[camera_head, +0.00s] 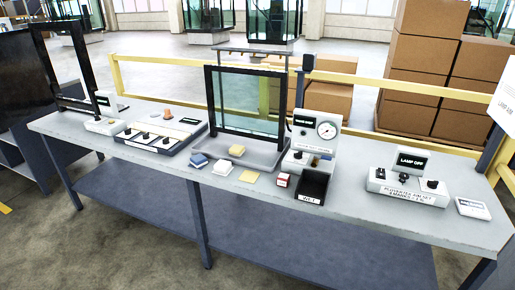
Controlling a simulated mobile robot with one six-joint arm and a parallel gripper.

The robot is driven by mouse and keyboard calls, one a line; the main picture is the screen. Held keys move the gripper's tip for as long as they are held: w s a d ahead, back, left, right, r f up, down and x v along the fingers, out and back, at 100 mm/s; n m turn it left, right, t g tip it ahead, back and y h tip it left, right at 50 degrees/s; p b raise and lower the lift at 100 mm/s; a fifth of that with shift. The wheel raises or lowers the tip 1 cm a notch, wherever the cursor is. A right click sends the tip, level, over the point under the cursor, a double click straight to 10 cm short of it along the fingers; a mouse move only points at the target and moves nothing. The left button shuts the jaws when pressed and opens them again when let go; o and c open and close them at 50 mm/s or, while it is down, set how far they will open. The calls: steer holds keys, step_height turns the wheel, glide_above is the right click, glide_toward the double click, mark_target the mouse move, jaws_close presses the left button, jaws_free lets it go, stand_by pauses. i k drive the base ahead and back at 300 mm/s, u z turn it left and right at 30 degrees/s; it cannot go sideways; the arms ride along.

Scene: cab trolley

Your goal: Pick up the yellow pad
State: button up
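A flat pale-yellow square pad (249,176) lies on the grey table top (390,222), in front of the framed glass pane. A tan-yellow block (237,150) sits in the shallow tray (262,160) under that pane. A blue block (199,160) and a white block (223,167) lie to the left of the flat pad. A small red and white box (283,180) stands to its right. My gripper is not in view.
A black open bin labelled WET (313,187) stands right of the small box, before a gauge unit (318,130). A lamp control box (408,184) is farther right. Switch panels (160,133) stand at left. Yellow railing (400,88) and cartons (423,45) are behind.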

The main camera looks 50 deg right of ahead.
mark_target(236, 150)
steer(key=u, duration=0.45)
steer(key=k, duration=0.15)
steer(key=z, duration=2)
steer(key=k, duration=0.95)
steer(key=u, duration=0.15)
steer(key=i, duration=0.7)
